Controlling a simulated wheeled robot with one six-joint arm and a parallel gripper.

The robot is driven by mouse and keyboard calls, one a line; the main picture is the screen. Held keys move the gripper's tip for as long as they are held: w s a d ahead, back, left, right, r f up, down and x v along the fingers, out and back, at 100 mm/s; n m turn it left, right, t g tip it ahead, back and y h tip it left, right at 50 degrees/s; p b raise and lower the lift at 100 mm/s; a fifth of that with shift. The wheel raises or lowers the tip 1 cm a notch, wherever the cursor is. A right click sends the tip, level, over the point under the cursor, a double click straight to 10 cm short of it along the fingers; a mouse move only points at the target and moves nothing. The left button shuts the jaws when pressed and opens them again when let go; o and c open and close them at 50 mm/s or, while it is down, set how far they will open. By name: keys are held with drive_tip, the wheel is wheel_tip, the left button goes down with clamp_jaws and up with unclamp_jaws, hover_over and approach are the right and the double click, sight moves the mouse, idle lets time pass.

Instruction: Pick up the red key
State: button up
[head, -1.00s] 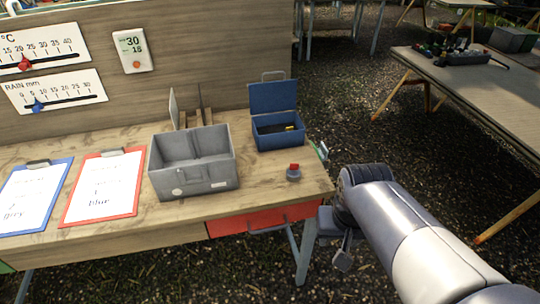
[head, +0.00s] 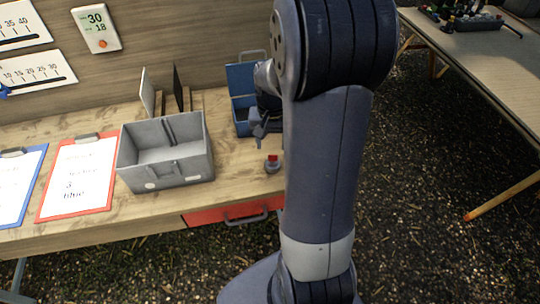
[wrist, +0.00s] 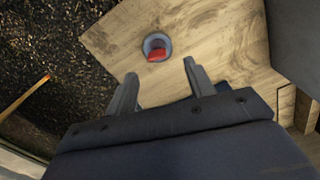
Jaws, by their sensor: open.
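The red key (head: 272,157) stands on a small round grey base (head: 272,167) near the right front of the wooden bench. In the wrist view the red key (wrist: 157,55) shows on its grey base, beyond my fingertips and between their lines. My gripper (wrist: 160,72) is open and empty, with its two grey fingers apart. In the head view my gripper (head: 258,141) is above the bench, just behind the key and in front of the blue box (head: 240,82). My arm hides part of that box.
An open grey metal box (head: 165,175) stands left of the key. A red clipboard (head: 78,178) and a blue clipboard (head: 20,190) lie further left. A red drawer (head: 230,214) is under the bench edge. Bare wood surrounds the key.

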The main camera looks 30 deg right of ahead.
sight(273, 155)
drive_tip(key=shift+s+d+f+p, duration=0.1)
drive_tip(key=shift+f+p, duration=0.2)
drive_tip(key=shift+f, duration=1.25)
drive_tip(key=shift+s+f+p, duration=0.1)
drive_tip(key=shift+f+p, duration=0.15)
drive_tip(key=shift+f, duration=1.3)
drive_tip(key=shift+c, duration=0.4)
clamp_jaws()
wheel_tip(273, 155, up, 10)
drive_tip(key=shift+f+b, duration=0.2)
drive_tip(key=shift+b, duration=0.35)
drive_tip(key=shift+f+b, duration=2.35)
drive_tip(key=shift+f, duration=0.85)
